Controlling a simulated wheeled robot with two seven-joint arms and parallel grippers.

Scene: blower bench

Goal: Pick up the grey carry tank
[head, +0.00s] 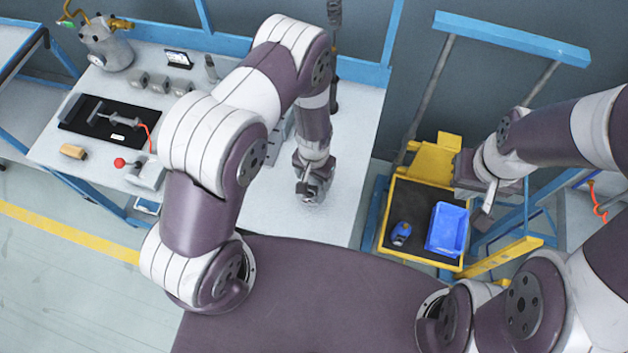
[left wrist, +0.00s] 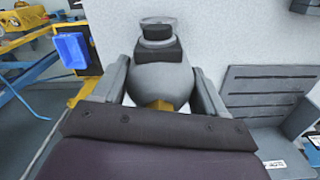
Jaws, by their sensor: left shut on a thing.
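The grey tank (head: 108,52) stands upright on the bench at the far left back in the head view, with brass-yellow fittings and a yellow hose on top. My left gripper (head: 312,190) is well to its right, pointing down over the bare right part of the bench. In the left wrist view, the fingers are shut on a grey rounded thing (left wrist: 160,78) with a black band and a narrower top. This held thing is mostly hidden in the head view. My right gripper (head: 487,198) is near the yellow cart; its jaw opening is unclear.
The white bench (head: 345,150) carries a black mat (head: 82,132) with a grey tool, several small grey blocks (head: 160,84), a tan block (head: 73,151) and a red-knobbed device (head: 150,173). A blue bin (head: 447,229) sits on the yellow cart (head: 388,225). A grey rack (left wrist: 265,85) is beside my left gripper.

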